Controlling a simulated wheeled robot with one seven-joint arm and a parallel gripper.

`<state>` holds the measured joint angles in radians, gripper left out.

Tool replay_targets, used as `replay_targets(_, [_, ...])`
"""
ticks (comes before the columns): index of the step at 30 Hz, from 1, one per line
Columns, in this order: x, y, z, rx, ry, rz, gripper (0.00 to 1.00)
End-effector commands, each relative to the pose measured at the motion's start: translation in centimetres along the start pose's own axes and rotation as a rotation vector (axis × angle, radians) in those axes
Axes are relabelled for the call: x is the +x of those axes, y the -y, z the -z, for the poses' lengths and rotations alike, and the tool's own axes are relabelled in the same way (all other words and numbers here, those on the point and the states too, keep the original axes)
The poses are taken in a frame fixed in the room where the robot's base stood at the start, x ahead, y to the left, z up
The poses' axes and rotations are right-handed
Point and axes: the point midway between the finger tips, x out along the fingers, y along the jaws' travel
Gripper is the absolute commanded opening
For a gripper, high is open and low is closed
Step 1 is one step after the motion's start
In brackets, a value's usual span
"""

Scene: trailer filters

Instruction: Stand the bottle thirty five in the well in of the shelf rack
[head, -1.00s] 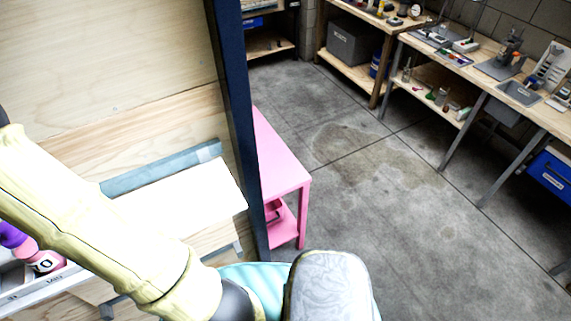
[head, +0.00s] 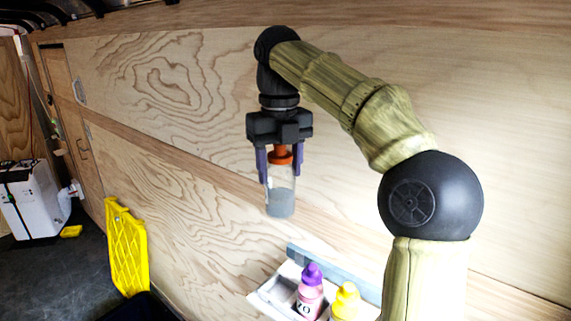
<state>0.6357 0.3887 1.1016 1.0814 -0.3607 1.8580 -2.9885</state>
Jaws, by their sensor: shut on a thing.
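My gripper (head: 280,165) is shut on a clear bottle (head: 281,190) with an orange-red cap and grey contents at its bottom. The bottle hangs upright in the air before the plywood wall, above and a little left of the rack. No number shows on it from here. The white rack (head: 262,300) is at the bottom centre, partly cut off by the picture edge. A pink bottle (head: 310,295) with a purple cap, and a yellow bottle (head: 345,302) to its right, stand in the rack. The left part of the rack looks empty; its well markings cannot be read.
A blue-grey strip (head: 335,275) runs along the wall behind the rack. A yellow ramp-like panel (head: 126,245) leans at the left. A white box-shaped machine (head: 35,200) stands on the dark floor at the far left. Air around the held bottle is clear.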

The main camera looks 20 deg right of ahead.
Motion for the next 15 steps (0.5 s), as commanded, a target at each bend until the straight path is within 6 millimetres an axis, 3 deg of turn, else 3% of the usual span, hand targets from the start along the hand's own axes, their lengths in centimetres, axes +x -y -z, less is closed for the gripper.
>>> replay_targets(15, [4.3, 0.2, 0.0, 0.005, 0.000, 0.000, 0.05])
